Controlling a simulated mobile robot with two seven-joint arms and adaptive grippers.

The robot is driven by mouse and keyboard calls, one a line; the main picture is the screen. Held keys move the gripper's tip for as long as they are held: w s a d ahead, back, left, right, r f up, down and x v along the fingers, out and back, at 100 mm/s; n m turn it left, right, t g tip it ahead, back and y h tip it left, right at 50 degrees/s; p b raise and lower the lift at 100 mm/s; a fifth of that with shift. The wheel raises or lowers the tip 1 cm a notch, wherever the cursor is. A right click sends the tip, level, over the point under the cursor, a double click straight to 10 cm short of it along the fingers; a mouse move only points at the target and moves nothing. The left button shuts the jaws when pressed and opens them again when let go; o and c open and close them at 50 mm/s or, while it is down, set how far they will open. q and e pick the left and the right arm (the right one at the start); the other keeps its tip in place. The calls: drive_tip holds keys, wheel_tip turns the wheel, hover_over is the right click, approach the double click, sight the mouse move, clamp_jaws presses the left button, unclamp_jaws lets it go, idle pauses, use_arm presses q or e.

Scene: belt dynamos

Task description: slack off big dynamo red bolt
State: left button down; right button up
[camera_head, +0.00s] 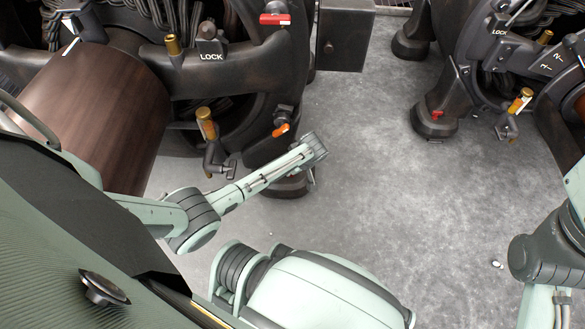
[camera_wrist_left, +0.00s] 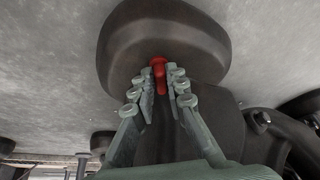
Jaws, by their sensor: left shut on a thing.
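In the left wrist view a red bolt (camera_wrist_left: 158,66) stands on the dark rounded foot (camera_wrist_left: 200,45) of the dynamo. My left gripper (camera_wrist_left: 161,82) is shut on the red bolt, with one finger on each side of it. In the head view the big dynamo (camera_head: 118,110) fills the upper left, with its dark foot (camera_head: 285,188) on the floor beside my left arm's end. My left fingers and the bolt they hold are hidden in that view. My right arm shows at the right edge, but its gripper is out of view.
A second dynamo (camera_head: 462,75) stands at the upper right, with a red bolt (camera_head: 437,114) on its foot. Brass-handled fittings (camera_head: 206,124) and a red lever (camera_head: 275,18) stick out from the near dynamo. The grey floor (camera_head: 390,200) between the machines is mostly clear.

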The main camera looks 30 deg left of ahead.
idle(0.5)
use_arm(q)
drive_tip(key=c, duration=1.4)
unclamp_jaws()
drive_tip(key=shift+r, duration=0.1)
drive_tip(key=v, duration=1.2)
drive_tip(key=shift+c, duration=0.2)
